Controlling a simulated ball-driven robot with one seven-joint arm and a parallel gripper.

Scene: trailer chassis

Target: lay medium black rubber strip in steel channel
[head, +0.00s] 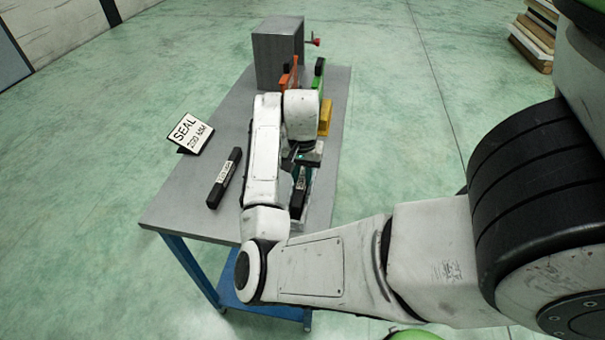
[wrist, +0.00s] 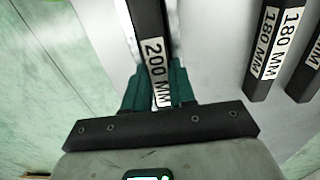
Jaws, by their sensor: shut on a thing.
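The medium black rubber strip (wrist: 152,45), labelled 200 MM, is between the teal fingers of my gripper (wrist: 154,95). My gripper is shut on it. In the head view the strip (head: 299,190) shows below my gripper (head: 302,160), its near end pointing towards me. The pale steel channel (head: 297,212) lies along the right side of the bench, under and around the strip's near end. Its bright edges flank the strip in the wrist view. I cannot tell whether the strip touches the channel floor. My arm hides the far end.
Two black strips labelled 180 MM (wrist: 262,50) lie to the right in the wrist view; a dark strip (head: 225,178) lies left on the bench (head: 175,215). A SEAL sign (head: 190,133) stands nearby. A grey box (head: 277,55) and orange, green and yellow items (head: 325,118) stand farther back.

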